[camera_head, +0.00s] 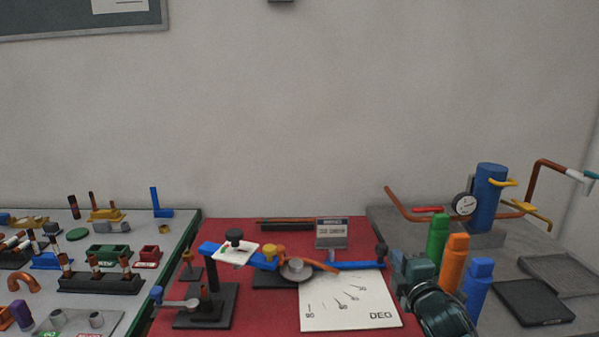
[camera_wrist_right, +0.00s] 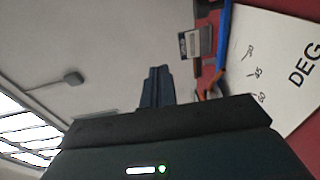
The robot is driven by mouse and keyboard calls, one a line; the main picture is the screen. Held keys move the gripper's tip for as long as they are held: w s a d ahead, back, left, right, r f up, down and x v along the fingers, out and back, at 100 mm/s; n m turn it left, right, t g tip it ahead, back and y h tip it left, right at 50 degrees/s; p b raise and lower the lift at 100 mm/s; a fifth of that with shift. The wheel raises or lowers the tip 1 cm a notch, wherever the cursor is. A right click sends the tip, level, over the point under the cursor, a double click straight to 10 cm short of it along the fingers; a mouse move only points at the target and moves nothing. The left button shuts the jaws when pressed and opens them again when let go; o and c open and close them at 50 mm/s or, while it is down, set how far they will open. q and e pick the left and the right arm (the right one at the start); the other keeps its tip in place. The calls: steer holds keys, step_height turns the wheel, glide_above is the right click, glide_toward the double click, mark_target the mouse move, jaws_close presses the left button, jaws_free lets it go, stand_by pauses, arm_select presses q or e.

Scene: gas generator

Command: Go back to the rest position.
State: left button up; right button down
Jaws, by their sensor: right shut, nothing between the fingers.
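My right gripper (camera_head: 402,264) is low at the right of the head view, a dark teal shape in front of the red mat's right edge. It is shut and empty. In the right wrist view its two dark fingers (camera_wrist_right: 156,86) lie together with nothing between them. The white DEG dial card (camera_head: 350,302) lies just left of it, and shows at the right of the wrist view (camera_wrist_right: 282,68). My left gripper is not in view.
Green (camera_head: 437,238), orange (camera_head: 454,262) and blue (camera_head: 478,284) cylinders stand close beside my right gripper. A blue bar mechanism (camera_head: 358,265) spans the red mat (camera_head: 262,305). A grey table (camera_head: 180,228) with many small parts is left; a blue gas cylinder (camera_head: 489,199) with pipes is right.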

steer(key=s+a+f+m, duration=0.1)
steer(key=s+f, duration=0.1)
steer(key=s+f+m+g+p, duration=0.1)
steer(key=s+f, duration=0.2)
steer(key=s+a+f+m+g, duration=0.1)
steer(key=s+f, duration=0.1)
steer(key=f, duration=0.1)
steer(key=shift+s+a+f+m+y, duration=0.15)
steer(key=shift+a+m+y, duration=0.15)
steer(key=shift+m, duration=0.1)
arm_select(q)
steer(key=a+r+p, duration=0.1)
steer(key=p, duration=0.2)
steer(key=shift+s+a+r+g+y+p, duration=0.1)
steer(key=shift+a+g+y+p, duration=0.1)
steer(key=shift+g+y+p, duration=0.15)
arm_select(e)
steer(key=s+a+f+m+g, duration=0.1)
steer(key=s+f+m, duration=0.2)
steer(key=s, duration=0.6)
steer(key=s+a+f+m+g, duration=0.2)
steer(key=s+m, duration=0.3)
steer(key=s, duration=0.4)
steer(key=s+a+f+m+g+y, duration=0.1)
steer(key=s+f+m, duration=0.3)
steer(key=s, duration=0.5)
steer(key=shift+a+f+g, duration=0.4)
steer(key=shift+g, duration=0.1)
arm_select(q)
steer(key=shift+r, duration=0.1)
